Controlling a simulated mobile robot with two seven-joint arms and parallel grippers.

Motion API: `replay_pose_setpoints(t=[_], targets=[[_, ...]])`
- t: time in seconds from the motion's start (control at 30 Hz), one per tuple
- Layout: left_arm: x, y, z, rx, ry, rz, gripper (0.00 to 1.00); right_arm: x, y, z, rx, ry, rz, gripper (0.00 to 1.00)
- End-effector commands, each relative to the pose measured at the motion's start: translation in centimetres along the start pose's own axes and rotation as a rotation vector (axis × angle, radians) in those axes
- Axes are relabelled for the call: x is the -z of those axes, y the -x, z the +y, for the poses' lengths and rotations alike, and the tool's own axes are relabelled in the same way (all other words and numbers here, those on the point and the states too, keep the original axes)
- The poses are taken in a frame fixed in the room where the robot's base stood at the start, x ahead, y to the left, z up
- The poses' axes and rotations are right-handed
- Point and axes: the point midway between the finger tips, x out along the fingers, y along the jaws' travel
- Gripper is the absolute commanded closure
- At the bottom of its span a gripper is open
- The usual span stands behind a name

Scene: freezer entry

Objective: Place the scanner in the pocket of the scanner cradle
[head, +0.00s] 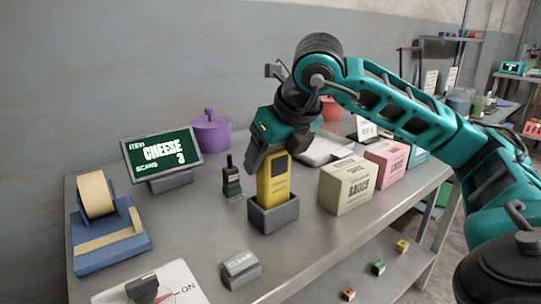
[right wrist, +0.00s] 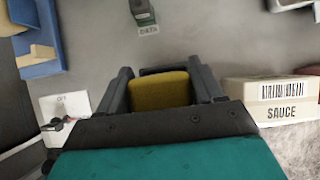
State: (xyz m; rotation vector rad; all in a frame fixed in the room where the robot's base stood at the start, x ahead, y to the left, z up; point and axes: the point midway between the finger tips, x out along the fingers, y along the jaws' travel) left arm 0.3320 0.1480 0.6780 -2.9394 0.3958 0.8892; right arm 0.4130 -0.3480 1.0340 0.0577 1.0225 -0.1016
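The yellow scanner (head: 273,180) stands upright with its lower end inside the grey scanner cradle (head: 275,215) on the metal table. My right gripper (head: 268,158) comes from above and has its fingers on either side of the scanner's upper part. In the right wrist view the scanner (right wrist: 160,91) fills the space between the two fingers, which look shut on it. The cradle's floor is hidden, so I cannot tell if the scanner rests on it. My left gripper is not in view.
A cream sauce box (head: 346,186) stands right of the cradle, with a pink box (head: 386,163) behind it. A small dark handheld device (head: 231,180) stands to the left. A grey clear button (head: 240,268) is in front. A screen (head: 162,152) and tape dispenser (head: 108,225) stand further left.

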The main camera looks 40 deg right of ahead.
Motion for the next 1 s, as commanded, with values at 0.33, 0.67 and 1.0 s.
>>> replay_pose_setpoints(t=[0.33, 0.67, 1.0], targets=[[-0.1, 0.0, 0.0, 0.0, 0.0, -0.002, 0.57, 0.0, 0.0, 0.0, 0.0, 0.0, 0.002, 0.09], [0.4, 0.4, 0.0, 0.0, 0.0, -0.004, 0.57, -0.3, 1.6, 0.0, 0.0, 0.001, 0.0, 0.09], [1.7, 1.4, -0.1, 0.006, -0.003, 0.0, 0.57, -0.4, 9.0, 0.0, -0.001, 0.001, -0.003, 0.09]])
